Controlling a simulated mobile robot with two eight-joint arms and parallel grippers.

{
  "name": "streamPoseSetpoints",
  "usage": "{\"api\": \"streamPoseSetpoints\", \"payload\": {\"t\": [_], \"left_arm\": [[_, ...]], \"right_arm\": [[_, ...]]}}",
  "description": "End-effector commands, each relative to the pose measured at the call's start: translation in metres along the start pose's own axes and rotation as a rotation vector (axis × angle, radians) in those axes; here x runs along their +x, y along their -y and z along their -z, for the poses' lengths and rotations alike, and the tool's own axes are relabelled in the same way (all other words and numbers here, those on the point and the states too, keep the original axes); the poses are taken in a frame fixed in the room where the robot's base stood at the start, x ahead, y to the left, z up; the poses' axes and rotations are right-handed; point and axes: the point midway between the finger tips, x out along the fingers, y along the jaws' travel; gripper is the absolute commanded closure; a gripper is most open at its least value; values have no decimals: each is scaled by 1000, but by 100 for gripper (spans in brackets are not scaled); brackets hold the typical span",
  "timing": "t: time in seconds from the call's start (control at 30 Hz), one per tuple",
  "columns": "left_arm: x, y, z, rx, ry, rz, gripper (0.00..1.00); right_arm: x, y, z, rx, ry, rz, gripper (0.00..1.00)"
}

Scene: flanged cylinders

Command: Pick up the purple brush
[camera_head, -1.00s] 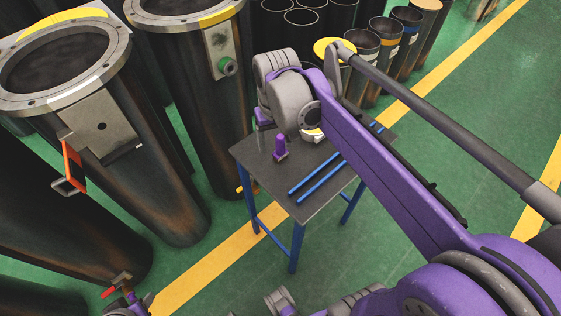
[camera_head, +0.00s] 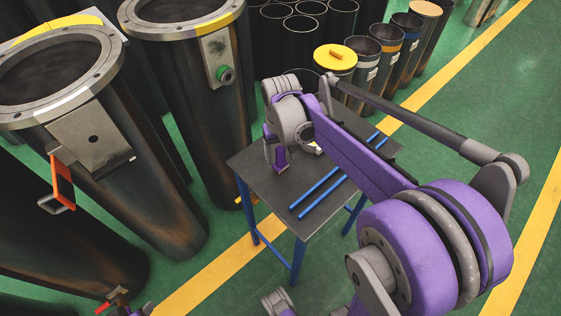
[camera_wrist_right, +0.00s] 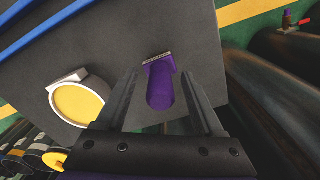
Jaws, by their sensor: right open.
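The purple brush (camera_head: 280,159) stands on the small dark table (camera_head: 315,205) and is partly hidden by my right gripper and wrist. My right gripper (camera_head: 272,150) is over the table's left part, at the brush. In the right wrist view, the purple brush (camera_wrist_right: 160,92) appears between the two open fingers of my right gripper (camera_wrist_right: 161,76), with a gap on each side. Its bristle edge points away from the palm. I cannot tell how far down the fingers reach around it. My left gripper does not show.
Two blue rods (camera_head: 318,191) lie on the table to the right. In the wrist view, a round yellow-filled container (camera_wrist_right: 78,104) sits beside the left finger. Large flanged cylinders (camera_head: 190,110) stand close to the table's left. Smaller open cylinders (camera_head: 385,58) stand behind.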

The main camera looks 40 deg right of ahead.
Motion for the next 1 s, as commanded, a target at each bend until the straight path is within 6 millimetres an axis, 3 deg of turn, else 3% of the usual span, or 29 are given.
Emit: {"api": "streamPoseSetpoints", "payload": {"t": [0.1,0.33,0.7,1.0], "left_arm": [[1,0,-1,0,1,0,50],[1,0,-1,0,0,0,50],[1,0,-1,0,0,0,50],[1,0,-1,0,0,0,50]], "right_arm": [[10,0,0,-1,0,0,31],[10,0,0,-1,0,0,31],[10,0,0,-1,0,0,97],[10,0,0,-1,0,0,100]]}}
